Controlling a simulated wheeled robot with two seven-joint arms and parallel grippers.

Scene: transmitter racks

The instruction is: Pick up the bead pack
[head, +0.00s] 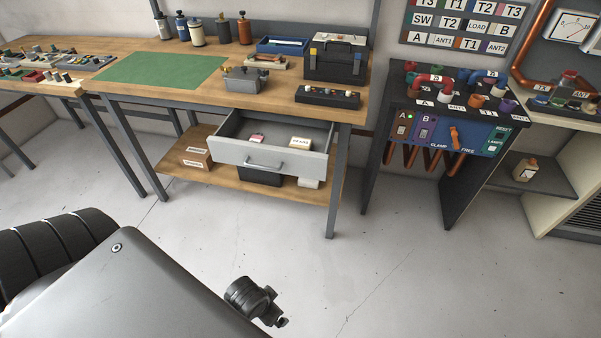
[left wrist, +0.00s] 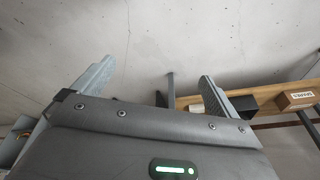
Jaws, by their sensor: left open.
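A small pale box with a dark printed label, which looks like the bead pack (head: 301,142), lies in the right part of the open drawer (head: 262,156) under the workbench. Its label is too small to read surely. My left gripper (left wrist: 157,72) shows in the left wrist view with its two grey fingers spread apart and nothing between them. The bead pack does not show in that view. In the head view my left arm is low in the foreground, well short of the drawer, and its fingers cannot be made out. My right gripper is not in view.
A small pink item (head: 257,138) lies in the drawer, left of the pale box. The lower shelf (head: 300,195) holds a brown box (head: 196,151) and a dark bin. The bench top carries a green mat (head: 160,70) and a toolbox (head: 335,61). The floor before the drawer is clear.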

